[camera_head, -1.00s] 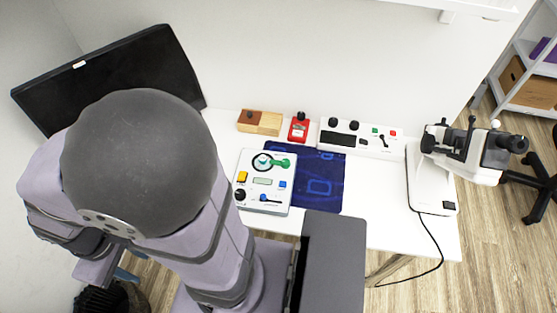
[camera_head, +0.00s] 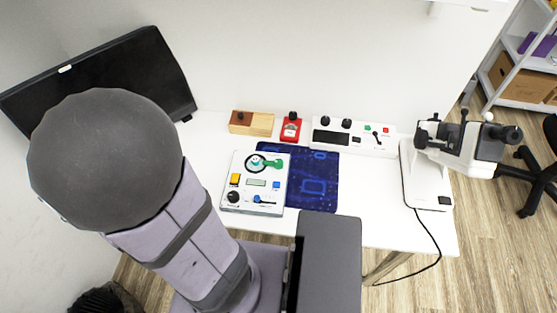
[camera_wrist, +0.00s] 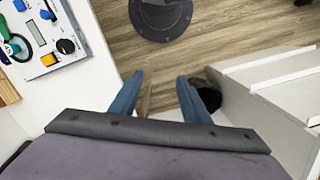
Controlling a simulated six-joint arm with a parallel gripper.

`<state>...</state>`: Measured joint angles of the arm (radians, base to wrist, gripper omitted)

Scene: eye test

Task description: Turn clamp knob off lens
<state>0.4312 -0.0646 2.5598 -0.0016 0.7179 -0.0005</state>
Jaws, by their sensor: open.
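A white lens tester box (camera_head: 252,205) lies on the table, left of centre in the head view. On its top are a dark-ringed round lens (camera_head: 255,163) and a green clamp knob piece (camera_head: 272,164). The green piece reaches over the lens's right side. In the wrist view, the box (camera_wrist: 48,62) is at the upper left, with the green piece (camera_wrist: 4,30) cut by the left edge. My gripper (camera_wrist: 158,82) is open and empty, its two blue fingers well apart from the box and over the floor side. The head view does not show my gripper.
The box also carries a black dial (camera_head: 233,197) and a yellow button (camera_head: 235,179). A blue mat (camera_head: 325,190) lies beside it. A wooden block (camera_head: 251,123), a red device (camera_head: 291,128), a white control panel (camera_head: 370,148) and a microscope (camera_head: 425,180) stand behind and right. A monitor (camera_head: 110,85) stands left.

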